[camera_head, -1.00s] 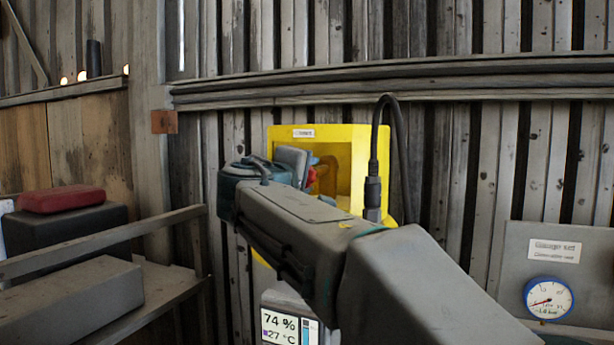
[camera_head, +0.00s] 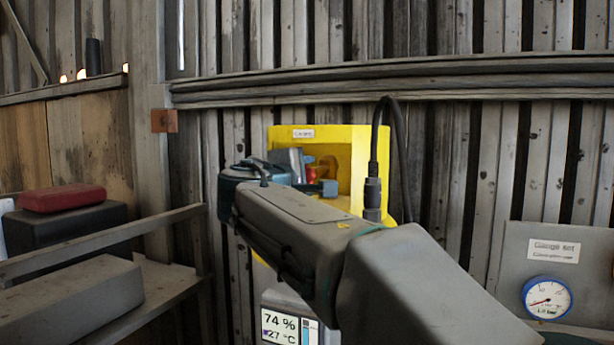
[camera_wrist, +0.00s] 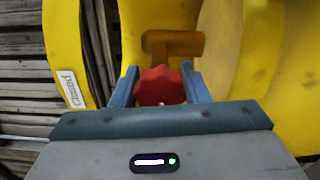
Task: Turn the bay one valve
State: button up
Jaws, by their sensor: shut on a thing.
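The valve has a red lobed knob (camera_wrist: 160,86) with an orange-brown body (camera_wrist: 172,44) behind it, inside a yellow housing (camera_head: 358,160) on the wall. My gripper (camera_wrist: 159,76) is shut on the red knob, one blue-grey finger at each side of it in the wrist view. In the head view my gripper (camera_head: 306,174) reaches into the front of the housing, and only a bit of red shows between its fingers. My arm hides the housing's lower part. A small white label (camera_head: 303,134) on the housing is too blurred to read surely.
A black cable (camera_head: 386,104) loops up beside the housing's right side. A display (camera_head: 288,320) reading 74 % and 27 °C is below my arm. A pressure gauge (camera_head: 547,298) is at lower right. A shelf with a red box (camera_head: 62,197) on a dark case stands left.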

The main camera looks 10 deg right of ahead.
jog(key=o, duration=1)
jog(key=shift+c, duration=0.2)
jog(key=shift+a, duration=0.1)
jog(key=b+v, duration=0.2)
jog(key=v, duration=1.1)
jog(key=shift+s+a, duration=0.25)
jog(key=shift+s, duration=0.1)
jog(key=s+d+f+m+g+y+p, duration=0.2)
jog(key=d+f+g, duration=0.25)
jog(key=f, duration=0.65)
jog(key=s+d+f+m+g+y+p, duration=0.1)
jog(key=s+d+f+m+g+y, duration=0.3)
jog(key=f, duration=0.7)
jog(key=s+f+m+g+y+p, duration=0.1)
jog(key=s+f+m+y, duration=0.1)
jog(key=s+f, duration=0.3)
jog(key=s+f+m+g+y+p, duration=0.1)
jog(key=s+f+m, duration=0.3)
jog(key=f, duration=0.5)
jog(key=shift+s+f+g+y+p, duration=0.3)
jog(key=shift+s+g+y, duration=0.35)
jog(key=shift+y, duration=0.15)
